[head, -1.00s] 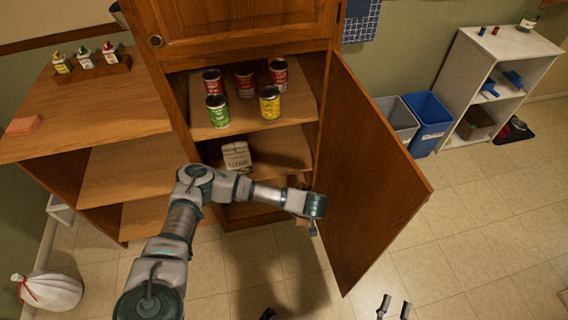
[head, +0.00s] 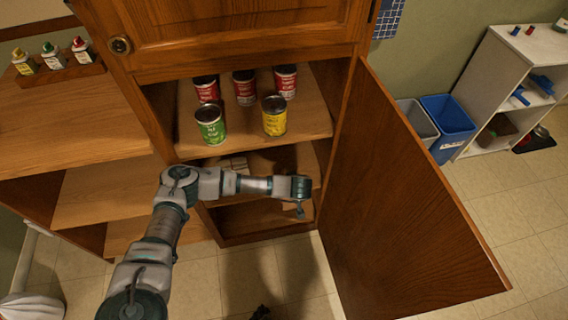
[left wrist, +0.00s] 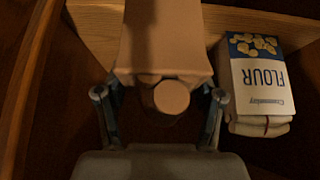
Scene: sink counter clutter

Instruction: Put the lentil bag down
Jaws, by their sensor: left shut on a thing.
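My left gripper (left wrist: 160,97) is shut on a plain tan bag, which I take as the lentil bag (left wrist: 166,40). The bag extends away from the fingers over a wooden shelf board (left wrist: 97,25); I cannot tell whether it touches the board. In the head view my left gripper (head: 300,207) is at the cabinet's lower opening, and the bag is hidden there. A flour bag (left wrist: 262,80) lies beside the held bag, to its right in the left wrist view. My right gripper is not in view.
The open cabinet door (head: 405,205) stands right of my left arm. Several cans, including a green one (head: 210,125) and a yellow one (head: 275,116), stand on the shelf above. A wooden side shelf (head: 70,115) is at left. A blue bin (head: 450,128) is beyond the door.

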